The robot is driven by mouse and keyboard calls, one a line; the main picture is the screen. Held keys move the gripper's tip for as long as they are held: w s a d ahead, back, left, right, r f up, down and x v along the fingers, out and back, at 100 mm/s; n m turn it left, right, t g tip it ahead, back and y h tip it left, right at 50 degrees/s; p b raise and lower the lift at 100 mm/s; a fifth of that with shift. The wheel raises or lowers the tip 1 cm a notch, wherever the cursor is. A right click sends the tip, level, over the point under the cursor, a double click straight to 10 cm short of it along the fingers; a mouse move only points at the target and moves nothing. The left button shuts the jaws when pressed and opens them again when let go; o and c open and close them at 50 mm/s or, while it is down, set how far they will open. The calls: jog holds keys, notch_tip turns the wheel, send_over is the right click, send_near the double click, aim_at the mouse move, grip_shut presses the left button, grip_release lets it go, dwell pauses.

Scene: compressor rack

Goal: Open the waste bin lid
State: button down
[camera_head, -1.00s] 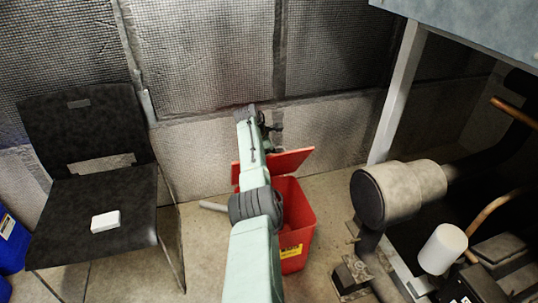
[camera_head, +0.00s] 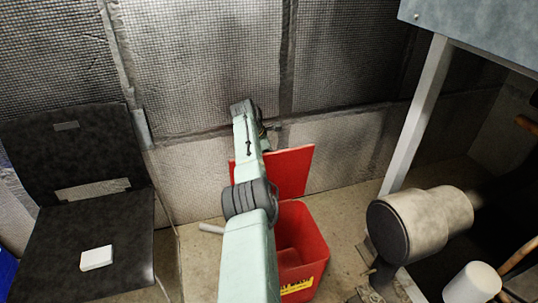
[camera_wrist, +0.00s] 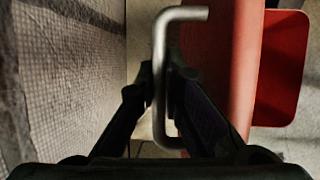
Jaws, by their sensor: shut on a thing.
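The red waste bin (camera_head: 308,240) stands on the floor, partly behind my arm. Its red lid (camera_head: 292,172) is raised at the back and stands steeply, so the bin's inside shows. In the wrist view, the lid (camera_wrist: 215,70) runs along the right of my gripper (camera_wrist: 161,88), and the bin (camera_wrist: 282,65) shows beyond it. My gripper is shut on the bent grey metal lid handle (camera_wrist: 160,60), which lies between its dark fingers. In the head view, my arm hides most of the gripper and the handle.
A black chair (camera_head: 75,145) with a white box (camera_head: 97,258) on its seat stands at the left. The compressor's round grey housing (camera_head: 425,220) and a metal rack post (camera_head: 415,115) are at the right. A padded wall (camera_head: 190,80) stands close behind the bin.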

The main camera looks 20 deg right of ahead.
jog(key=shift+w+a+r, duration=0.1)
jog(key=shift+w, duration=0.1)
jog(key=c, duration=2)
grip_release()
jog(key=shift+o, duration=0.2)
jog(key=v, duration=1.2)
